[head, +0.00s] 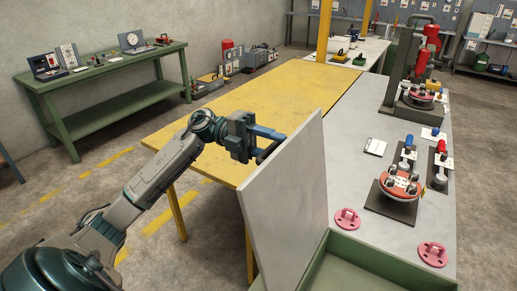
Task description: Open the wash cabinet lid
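The wash cabinet (355,262) is the green box at the bottom right of the head view, and its top is open on the part that shows. Its lid, a large grey panel (285,195), stands steeply up along the cabinet's left side. My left gripper (272,143) is at the lid's upper left face, with a blue finger reaching to the panel. A dark bar, perhaps the lid's handle (268,152), shows just below that finger. Whether the fingers are closed around it is hard to see. My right gripper is not in view.
A yellow table (250,98) lies behind the gripper. A grey worktop (345,150) to the right holds a red flanged spool on a dark plate (400,186), pink parts (347,218), and blue- and red-topped fixtures. A green bench (110,65) stands far left.

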